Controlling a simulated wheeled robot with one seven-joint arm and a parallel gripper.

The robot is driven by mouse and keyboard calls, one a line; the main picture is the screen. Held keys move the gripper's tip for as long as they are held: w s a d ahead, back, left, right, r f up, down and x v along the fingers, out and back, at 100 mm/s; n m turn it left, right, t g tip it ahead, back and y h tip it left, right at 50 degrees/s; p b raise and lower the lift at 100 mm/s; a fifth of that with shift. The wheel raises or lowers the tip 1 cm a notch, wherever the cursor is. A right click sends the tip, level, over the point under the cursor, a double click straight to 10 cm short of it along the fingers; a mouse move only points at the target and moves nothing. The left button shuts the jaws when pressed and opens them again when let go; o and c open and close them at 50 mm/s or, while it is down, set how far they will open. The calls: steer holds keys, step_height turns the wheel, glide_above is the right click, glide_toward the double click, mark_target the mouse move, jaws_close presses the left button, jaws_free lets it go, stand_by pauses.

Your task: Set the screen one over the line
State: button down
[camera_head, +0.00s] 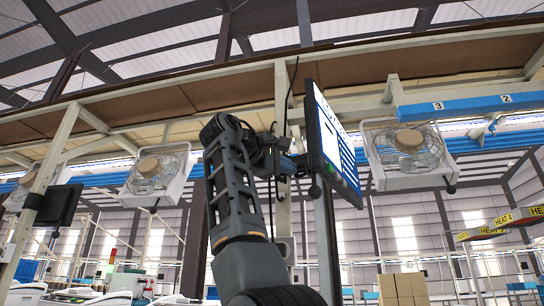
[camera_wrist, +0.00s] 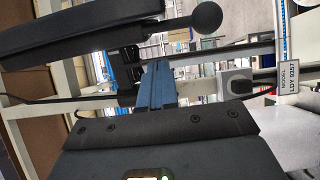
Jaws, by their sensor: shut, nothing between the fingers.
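The screen (camera_head: 336,143) hangs over the line in the head view, its lit white and blue face turned to the right and seen at a slant. A handle with a black ball end (camera_head: 315,192) sticks out below it. In the wrist view the screen (camera_wrist: 75,28) is a dark slab at upper left, with the ball (camera_wrist: 206,17) at its right end. My gripper (camera_head: 295,166) is beside the left, rear side of the screen, near the handle. In the wrist view my gripper (camera_wrist: 157,70) is shut and empty; contact with the screen or handle cannot be told.
An upright post with hanging cables stands behind my arm. Caged fans (camera_head: 408,150) (camera_head: 155,175) hang at both sides from the overhead frame. Another dark screen (camera_head: 57,205) is at far left. A blue numbered rail (camera_head: 470,106) runs at upper right. Cardboard boxes (camera_head: 403,287) are below.

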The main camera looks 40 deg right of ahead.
mark_target(317, 166)
steer(key=shift+s+d, duration=1.05)
steer(key=shift+d, duration=0.25)
